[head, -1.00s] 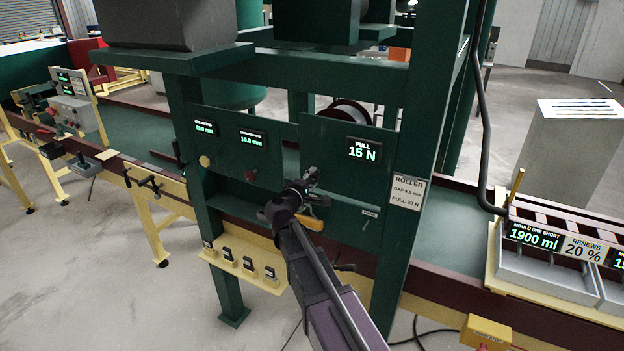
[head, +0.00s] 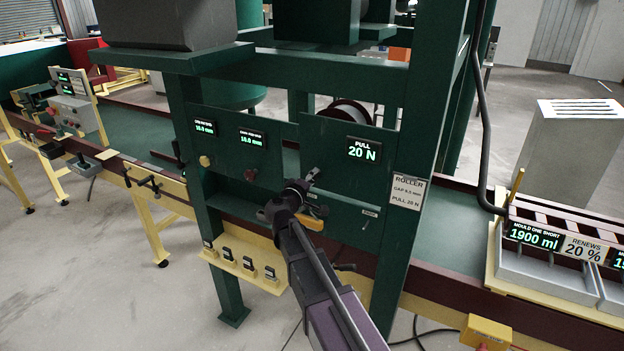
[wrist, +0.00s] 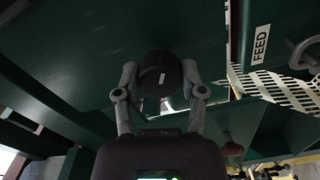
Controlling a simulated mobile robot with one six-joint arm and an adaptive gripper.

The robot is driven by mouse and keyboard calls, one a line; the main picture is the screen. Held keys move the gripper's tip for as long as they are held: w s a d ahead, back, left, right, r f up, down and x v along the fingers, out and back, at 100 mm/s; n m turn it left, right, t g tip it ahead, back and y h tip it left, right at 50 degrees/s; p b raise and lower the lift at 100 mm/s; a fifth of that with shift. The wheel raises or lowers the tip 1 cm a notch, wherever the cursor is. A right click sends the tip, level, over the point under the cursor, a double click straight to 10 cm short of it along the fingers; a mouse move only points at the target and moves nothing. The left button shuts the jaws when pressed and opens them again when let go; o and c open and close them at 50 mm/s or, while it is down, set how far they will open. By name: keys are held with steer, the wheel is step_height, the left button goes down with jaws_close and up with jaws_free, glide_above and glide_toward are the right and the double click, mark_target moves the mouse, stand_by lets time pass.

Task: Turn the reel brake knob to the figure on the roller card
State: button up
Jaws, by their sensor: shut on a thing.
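The reel brake knob (wrist: 160,74) is a dark round knob with a white mark, on the green panel in the wrist view. My gripper (wrist: 160,82) is shut on it, one finger on each side. In the head view my gripper (head: 303,184) is at the panel below the PULL display and hides the knob. The PULL display (head: 362,151) reads 20 N. The roller card (head: 407,191) on the green post reads GAP 6.5 mm, as far as the small print shows, and PULL 20 N.
A reel (head: 350,112) sits behind the panel. A FEED label (wrist: 261,45) and a handwheel (wrist: 306,53) are to the right in the wrist view. Two small displays and a red knob (head: 250,174) are left of my gripper. A yellow switch shelf (head: 245,272) lies below.

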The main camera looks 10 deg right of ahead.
steer(key=shift+w, duration=0.1)
steer(key=o, duration=1.1)
steer(key=shift+o, duration=0.2)
steer(key=v, duration=1.2)
